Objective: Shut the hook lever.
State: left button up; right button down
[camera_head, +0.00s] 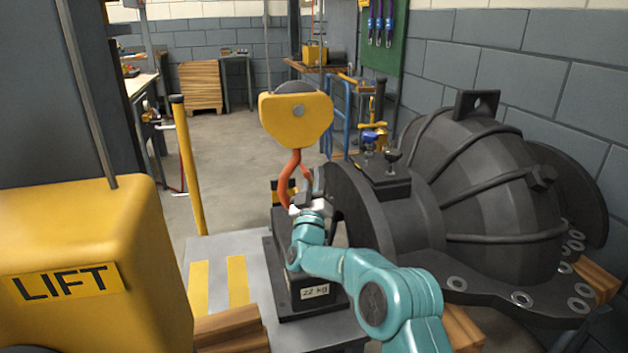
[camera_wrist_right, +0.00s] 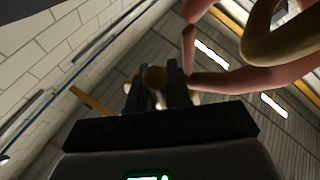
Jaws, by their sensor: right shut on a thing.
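An orange hook (camera_head: 287,187) hangs below a yellow hook block (camera_head: 297,117). In the right wrist view the hook (camera_wrist_right: 225,82) crosses the upper right, with a curved yellowish part (camera_wrist_right: 280,32) beyond it. My right gripper (camera_head: 308,207) is at the hook's opening, in front of the dark casing. In the wrist view its dark fingers (camera_wrist_right: 156,88) are shut on a small rounded brownish end, seemingly the hook lever (camera_wrist_right: 155,76). I cannot tell the lever's angle or whether it meets the hook tip. My left gripper is not in view.
A black weight marked 22 kg (camera_head: 312,294) stands below the hook on a grey platform with yellow stripes (camera_head: 238,280). The large dark casing (camera_head: 490,175) fills the right. A yellow LIFT body (camera_head: 85,230) blocks the left. A yellow post (camera_head: 188,165) stands behind.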

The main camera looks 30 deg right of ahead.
jog(key=c, duration=1.4)
grip_release()
jog(key=v, duration=1.6)
jog(key=shift+s+a+f+p, duration=0.1)
jog(key=shift+s+a+p, duration=0.05)
jog(key=shift+p, duration=0.2)
